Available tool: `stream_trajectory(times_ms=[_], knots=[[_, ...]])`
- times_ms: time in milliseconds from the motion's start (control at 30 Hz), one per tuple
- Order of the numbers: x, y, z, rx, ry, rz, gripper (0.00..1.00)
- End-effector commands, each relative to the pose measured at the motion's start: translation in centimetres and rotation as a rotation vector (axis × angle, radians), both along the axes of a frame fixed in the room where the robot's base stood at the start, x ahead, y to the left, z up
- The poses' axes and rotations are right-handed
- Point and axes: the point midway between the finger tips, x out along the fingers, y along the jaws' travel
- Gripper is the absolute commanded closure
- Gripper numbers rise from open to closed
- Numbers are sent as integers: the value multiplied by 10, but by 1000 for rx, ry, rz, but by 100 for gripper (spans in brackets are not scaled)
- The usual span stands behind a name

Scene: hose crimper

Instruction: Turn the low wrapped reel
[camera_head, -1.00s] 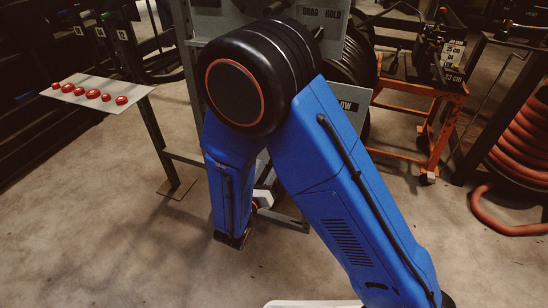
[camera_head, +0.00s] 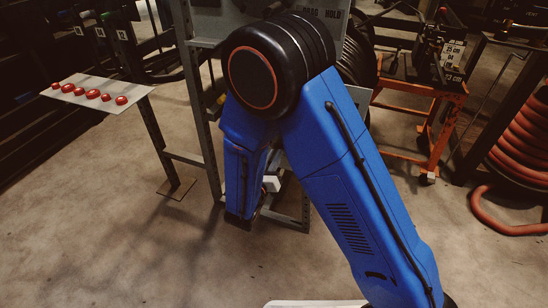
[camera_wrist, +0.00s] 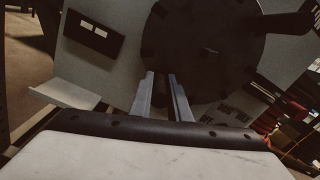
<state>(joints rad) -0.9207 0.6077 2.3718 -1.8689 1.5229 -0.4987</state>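A dark round disc (camera_wrist: 205,35) with small lugs around its rim fills the upper middle of the wrist view, against a pale panel. I cannot tell whether it is the low wrapped reel. A dark bar (camera_wrist: 270,27) sticks out at its upper right. In the head view, dark stacked rounds (camera_head: 358,62) show behind my arm, which hides most of the panel there. My gripper (camera_wrist: 161,75) points at the disc's lower left part in the wrist view. Its two fingers stand a narrow gap apart with nothing seen between them. I see no clear contact with the disc.
A pale plate with red knobs (camera_head: 92,94) stands left on a grey frame. An orange cart (camera_head: 425,95) and a red coiled hose (camera_head: 520,150) stand right. The wrist view shows a panel with a dark label plate (camera_wrist: 94,35). The floor at front left is clear.

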Motion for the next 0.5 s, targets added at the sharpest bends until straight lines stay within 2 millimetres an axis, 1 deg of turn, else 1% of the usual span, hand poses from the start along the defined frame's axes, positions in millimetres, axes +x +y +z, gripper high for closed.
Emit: stream_trajectory(times_ms=[133, 333, 500], knots=[[0, 0, 0, 0, 0, 0, 100], [3, 7, 5, 1, -2, 2, 100], [3, 8, 6, 1, -4, 3, 100]])
